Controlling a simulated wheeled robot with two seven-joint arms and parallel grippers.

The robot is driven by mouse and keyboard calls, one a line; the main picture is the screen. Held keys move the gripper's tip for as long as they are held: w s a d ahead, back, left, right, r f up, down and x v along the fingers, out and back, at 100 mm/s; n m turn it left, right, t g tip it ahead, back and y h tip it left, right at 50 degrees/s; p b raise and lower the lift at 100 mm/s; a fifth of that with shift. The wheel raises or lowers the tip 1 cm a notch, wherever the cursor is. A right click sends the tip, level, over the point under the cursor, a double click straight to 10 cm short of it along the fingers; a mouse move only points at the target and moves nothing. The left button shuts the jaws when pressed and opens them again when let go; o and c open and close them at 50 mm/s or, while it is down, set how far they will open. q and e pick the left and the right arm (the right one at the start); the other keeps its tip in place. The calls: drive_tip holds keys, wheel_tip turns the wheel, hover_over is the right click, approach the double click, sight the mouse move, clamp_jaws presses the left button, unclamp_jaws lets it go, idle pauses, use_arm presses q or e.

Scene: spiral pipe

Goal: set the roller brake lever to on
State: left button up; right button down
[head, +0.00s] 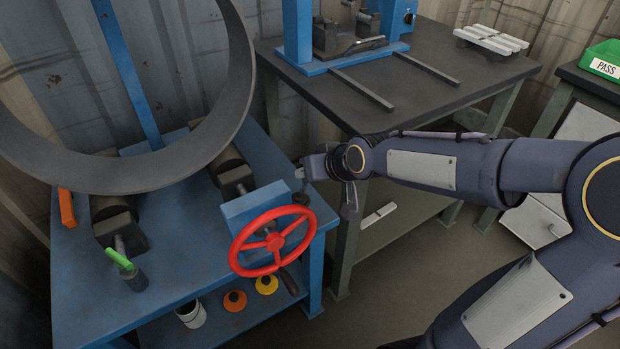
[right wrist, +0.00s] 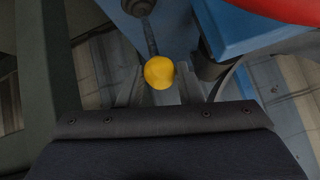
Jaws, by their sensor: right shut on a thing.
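A yellow ball knob (right wrist: 159,72) on a thin dark rod shows in the right wrist view, by the blue table; I take it as the roller brake lever. My right gripper (right wrist: 160,80) is shut on this knob, with a finger on each side. In the head view my right gripper (head: 312,168) is at the right edge of the blue table, behind the red handwheel, and hides the knob. I cannot read any on or off marking. My left gripper is not in view.
A large grey ring (head: 150,175) stands on rollers on the blue table (head: 190,262). A red handwheel (head: 273,241) is close in front of my right gripper. A dark workbench (head: 440,92) is behind my right arm.

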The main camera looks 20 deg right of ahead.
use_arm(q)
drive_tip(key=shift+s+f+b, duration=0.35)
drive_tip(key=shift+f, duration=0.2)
use_arm(e)
drive_tip(key=shift+s+d+f, duration=0.1)
drive_tip(key=shift+s+f, duration=0.4)
drive_tip(key=shift+s, duration=0.25)
drive_tip(key=c, duration=1.1)
unclamp_jaws()
drive_tip(key=shift+o, duration=0.2)
drive_tip(key=shift+r, duration=0.1)
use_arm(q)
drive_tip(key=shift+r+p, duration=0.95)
use_arm(e)
drive_tip(key=v, duration=0.7)
drive_tip(key=shift+s+r, duration=0.25)
drive_tip(key=shift+s, duration=0.05)
